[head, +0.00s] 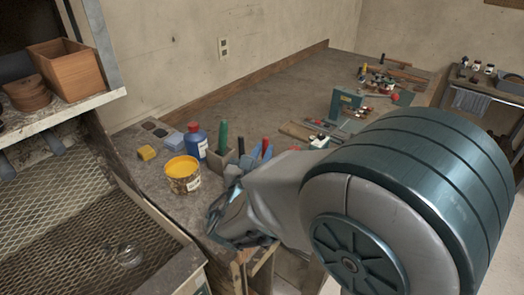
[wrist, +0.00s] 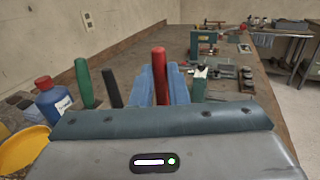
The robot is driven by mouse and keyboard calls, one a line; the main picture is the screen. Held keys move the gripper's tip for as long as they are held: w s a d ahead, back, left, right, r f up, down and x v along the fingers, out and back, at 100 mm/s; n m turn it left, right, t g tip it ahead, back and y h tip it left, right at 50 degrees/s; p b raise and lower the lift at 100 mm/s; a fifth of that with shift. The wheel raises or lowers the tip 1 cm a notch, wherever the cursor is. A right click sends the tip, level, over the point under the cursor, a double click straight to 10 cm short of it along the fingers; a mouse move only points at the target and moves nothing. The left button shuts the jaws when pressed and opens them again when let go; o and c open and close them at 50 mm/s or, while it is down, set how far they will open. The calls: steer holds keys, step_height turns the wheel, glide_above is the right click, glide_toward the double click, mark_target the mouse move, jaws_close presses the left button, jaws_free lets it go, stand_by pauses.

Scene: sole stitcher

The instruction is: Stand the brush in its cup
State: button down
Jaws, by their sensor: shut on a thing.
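My gripper (wrist: 162,85) has two blue fingers, one on each side of an upright red handle (wrist: 159,75), and is shut on it. This looks like the brush, but its lower end is hidden behind my gripper body. In the head view the red handle (head: 265,146) shows small beyond my wrist, between blue finger parts. A grey-brown open holder (head: 218,162) stands just left of it, with a green handle (head: 223,137) and a black handle (head: 241,146) upright in or beside it. I cannot tell for sure whether this holder is the brush's cup.
A yellow pot (head: 183,175) and a blue bottle with a red cap (head: 196,141) stand left of the holder. A yellow block (head: 147,153) lies farther left. A green press (head: 345,106) and several small tools are to the right. The bench back (head: 250,98) is clear.

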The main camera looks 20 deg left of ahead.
steer(key=shift+f, duration=0.45)
steer(key=c, duration=1.3)
jaws_free()
steer(key=shift+c, duration=0.2)
steer(key=s+b, duration=0.2)
steer(key=s, duration=1.1)
steer(key=shift+s+f+b, duration=0.25)
steer(key=shift+s+b, duration=0.1)
steer(key=shift+s, duration=0.05)
